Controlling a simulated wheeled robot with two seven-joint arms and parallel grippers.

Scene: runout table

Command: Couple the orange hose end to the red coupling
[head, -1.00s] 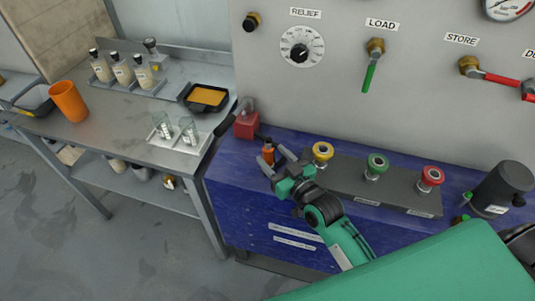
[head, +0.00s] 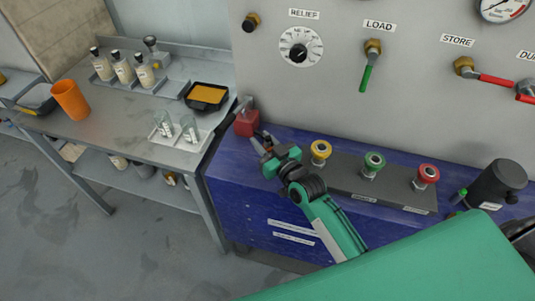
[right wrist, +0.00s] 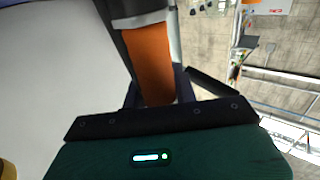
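The red coupling (head: 428,173) is the rightmost of three on a dark block on the blue bench, beside the green coupling (head: 373,163) and the yellow coupling (head: 320,151). My right gripper (head: 264,146) is at the bench's left end, left of the yellow coupling and well away from the red one. In the right wrist view the orange hose end (right wrist: 150,62) lies between its fingers, which sit close against both sides. It appears gripped. In the head view the hose end is mostly hidden by the gripper. My left gripper is not in view.
A dark cylinder (head: 497,184) stands at the bench's right end. The upright panel with a green lever (head: 366,74) rises behind. A side table (head: 100,128) with bottles and an orange cup is at left.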

